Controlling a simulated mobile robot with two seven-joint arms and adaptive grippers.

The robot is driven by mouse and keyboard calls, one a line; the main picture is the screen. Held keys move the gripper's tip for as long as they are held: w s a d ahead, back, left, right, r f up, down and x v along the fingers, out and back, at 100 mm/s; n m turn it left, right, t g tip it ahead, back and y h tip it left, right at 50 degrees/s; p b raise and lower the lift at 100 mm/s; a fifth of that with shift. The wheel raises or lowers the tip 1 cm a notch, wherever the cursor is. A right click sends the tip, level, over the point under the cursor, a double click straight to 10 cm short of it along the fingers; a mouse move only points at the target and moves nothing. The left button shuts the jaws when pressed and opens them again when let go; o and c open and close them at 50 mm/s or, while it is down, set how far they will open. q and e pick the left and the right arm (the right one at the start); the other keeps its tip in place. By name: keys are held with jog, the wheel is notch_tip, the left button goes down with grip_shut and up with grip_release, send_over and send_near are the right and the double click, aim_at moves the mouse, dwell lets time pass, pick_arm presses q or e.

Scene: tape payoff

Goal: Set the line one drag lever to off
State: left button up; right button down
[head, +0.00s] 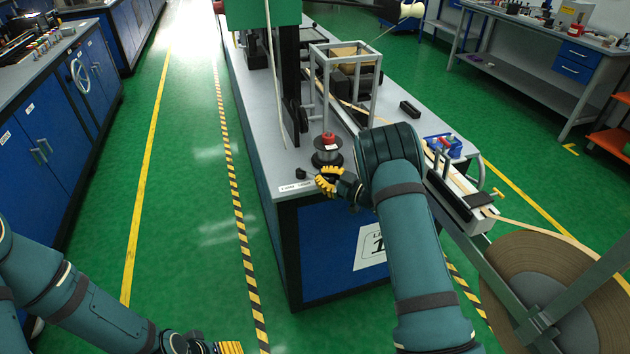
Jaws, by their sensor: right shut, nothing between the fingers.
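The line one bench (258,150) has a grey top and a blue front with a white sign (370,247), partly hidden by my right arm. A small black lever knob (301,174) stands near the bench's front left corner, behind a white label strip (294,187) too small to read. My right gripper (326,182), with yellow fingers, is shut and empty just right of the knob; I cannot tell whether it touches it. My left gripper (229,347) is low at the bottom edge, partly cut off, away from the bench.
A black spindle with a red top (328,141) stands just behind my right gripper. A dark upright post (290,80) and a metal frame (346,50) stand farther back. A large tape reel (540,270) is at the lower right. The green floor left of the bench is clear.

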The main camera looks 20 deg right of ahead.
jog(key=shift+w+r, duration=0.1)
jog(key=shift+r, duration=0.05)
dwell(0.3)
jog(key=c, duration=1.1)
grip_release()
jog(key=v, duration=1.2)
jog(key=shift+w+d, duration=0.15)
